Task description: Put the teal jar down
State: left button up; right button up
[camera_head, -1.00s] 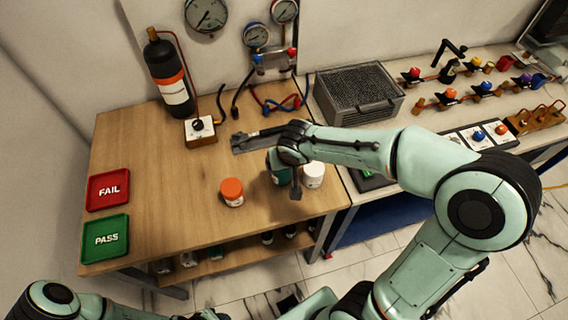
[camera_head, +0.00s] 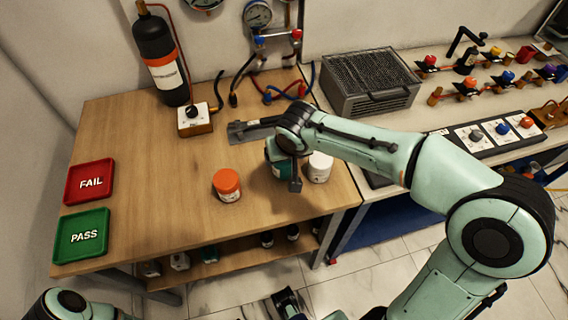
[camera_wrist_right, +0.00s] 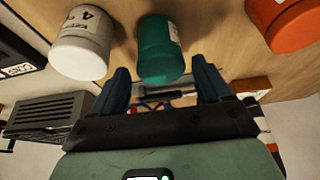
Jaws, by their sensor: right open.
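The teal jar (camera_head: 283,168) stands upright on the wooden table near its right edge, partly hidden by my right gripper in the head view. In the right wrist view the teal jar (camera_wrist_right: 160,48) sits ahead of and roughly centred between the two dark fingers. My right gripper (camera_wrist_right: 160,78) is open, with a gap on either side of the jar and no finger seen pressing on it. In the head view one finger of my right gripper (camera_head: 286,172) points down in front of the jar.
A white jar (camera_head: 319,167) stands close beside the teal jar, and an orange-lidded jar (camera_head: 227,185) stands to its left. Green PASS (camera_head: 82,257) and red FAIL (camera_head: 70,189) trays lie at the table's left. A flat grey item (camera_head: 240,132) lies behind. The table's middle-left is clear.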

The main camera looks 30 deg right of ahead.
jog(key=x, duration=0.7)
jog(key=shift+w+d, duration=0.1)
jog(key=shift+w, duration=0.05)
jog(key=c, duration=1)
pick_arm(q)
jog(key=shift+w+f, duration=0.1)
jog(key=shift+f, duration=0.1)
pick_arm(e)
jog(key=shift+r, duration=0.1)
jog(key=shift+r, duration=0.1)
notch_tip(320, 180, up, 20)
jog(key=p, duration=0.3)
jog(key=w+a+f+n+p, duration=0.1)
jog(key=f, duration=0.4)
jog(key=w+a+f+p, duration=0.2)
jog(key=f, duration=0.3)
jog(key=w+a+f+n+p, duration=0.1)
jog(key=a+f, duration=0.1)
jog(key=f, duration=0.3)
jog(key=shift+w+f+n+y+p, duration=0.2)
jog(key=shift+w+n+y+p, duration=0.1)
jog(key=shift+y, duration=0.1)
pick_arm(q)
notch_tip(320, 180, up, 8)
jog(key=w, duration=0.2)
jog(key=shift+w+r, duration=0.15)
pick_arm(e)
jog(key=shift+s+a+f, duration=0.15)
jog(key=shift+a+f, duration=0.05)
jog(key=shift+f, duration=0.25)
